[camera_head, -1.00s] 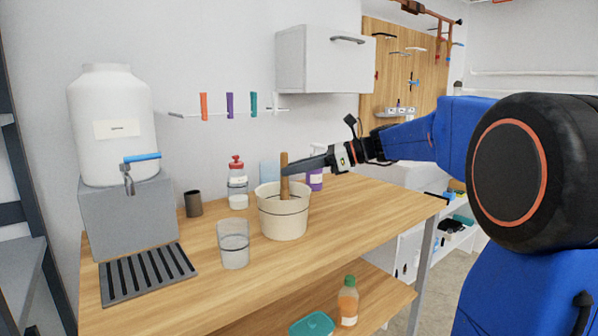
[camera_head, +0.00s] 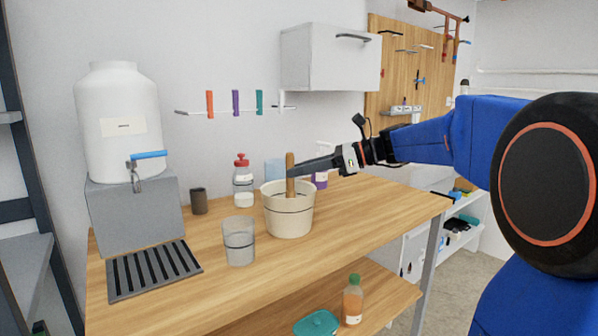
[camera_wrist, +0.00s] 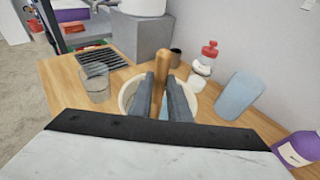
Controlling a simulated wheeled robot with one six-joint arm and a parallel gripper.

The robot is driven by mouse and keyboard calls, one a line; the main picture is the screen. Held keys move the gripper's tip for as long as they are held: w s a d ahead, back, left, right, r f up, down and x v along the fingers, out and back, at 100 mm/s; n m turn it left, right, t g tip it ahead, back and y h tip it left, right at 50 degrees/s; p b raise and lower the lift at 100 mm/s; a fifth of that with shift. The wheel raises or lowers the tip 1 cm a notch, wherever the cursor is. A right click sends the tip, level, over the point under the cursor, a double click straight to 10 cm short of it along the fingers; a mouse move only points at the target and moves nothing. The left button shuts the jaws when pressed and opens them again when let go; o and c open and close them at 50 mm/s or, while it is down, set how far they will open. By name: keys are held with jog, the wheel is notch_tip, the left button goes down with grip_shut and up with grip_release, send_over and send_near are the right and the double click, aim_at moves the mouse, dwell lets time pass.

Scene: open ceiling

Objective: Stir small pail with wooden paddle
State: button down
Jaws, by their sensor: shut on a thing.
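The small pail (camera_head: 289,222) is cream with a dark band and stands upright on the wooden table. The wooden paddle (camera_head: 290,176) stands nearly upright in it, its handle rising above the rim and its lower end hidden inside. My gripper (camera_head: 294,171) reaches in from the right and is shut on the paddle's handle above the pail. In the wrist view the two dark fingers of my gripper (camera_wrist: 166,97) close around the paddle (camera_wrist: 162,68), with the pail's rim (camera_wrist: 126,96) partly visible behind them.
A clear cup (camera_head: 239,243) stands left of the pail. A white dispenser on a grey block (camera_head: 135,215) and a slotted tray (camera_head: 155,272) are at left. The table's right end is clear.

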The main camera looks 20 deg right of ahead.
jog(key=shift+w+a, duration=0.15)
jog(key=shift+w, duration=0.2)
notch_tip(320, 180, up, 11)
jog(key=shift+r, duration=0.2)
dwell(1.4)
dwell(0.6)
jog(key=shift+r, duration=1.55)
